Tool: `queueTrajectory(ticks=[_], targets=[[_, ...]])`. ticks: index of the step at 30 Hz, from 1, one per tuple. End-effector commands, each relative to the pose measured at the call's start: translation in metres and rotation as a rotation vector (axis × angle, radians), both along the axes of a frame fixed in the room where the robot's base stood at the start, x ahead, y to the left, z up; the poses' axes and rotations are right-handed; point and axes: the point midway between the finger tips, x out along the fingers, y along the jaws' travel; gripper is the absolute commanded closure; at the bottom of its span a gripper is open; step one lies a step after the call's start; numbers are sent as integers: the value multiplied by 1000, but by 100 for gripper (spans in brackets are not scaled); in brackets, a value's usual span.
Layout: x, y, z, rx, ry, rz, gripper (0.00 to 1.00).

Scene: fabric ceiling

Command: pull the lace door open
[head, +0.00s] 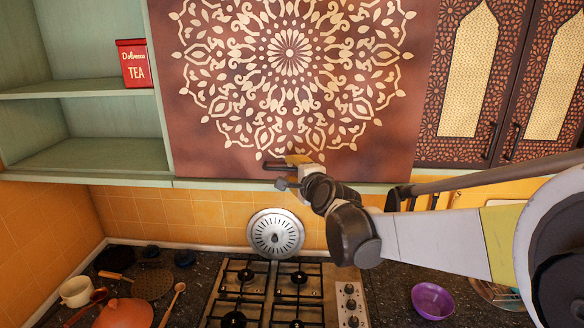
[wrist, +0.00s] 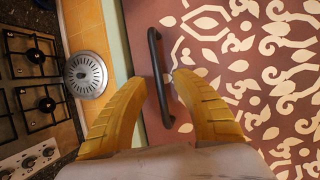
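The lace door (head: 290,120) is a brown-red cabinet door with a large cream lace medallion, and it looks closed. Its dark bar handle (head: 275,166) is near the bottom edge. My gripper (head: 292,163) is at that handle in the head view. In the wrist view, the lace door (wrist: 240,75) fills the right side. The black handle (wrist: 159,85) runs between the two yellow fingers of my gripper (wrist: 158,78). The fingers are apart, one on each side of the bar, with visible gaps. The handle's lower end is close to the gripper's palm.
Open green shelves (head: 75,90) with a red tea tin (head: 134,63) are left of the door. Patterned doors (head: 470,70) with dark handles are to its right. Below are a gas hob (head: 270,295), a round metal disc (head: 275,233) and a purple bowl (head: 432,300).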

Motion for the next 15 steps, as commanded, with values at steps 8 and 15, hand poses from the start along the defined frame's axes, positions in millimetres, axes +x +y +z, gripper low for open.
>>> queueTrajectory(ticks=[8, 15], targets=[[10, 4, -2, 0, 0, 0, 68], [10, 4, -3, -1, 0, 0, 93]])
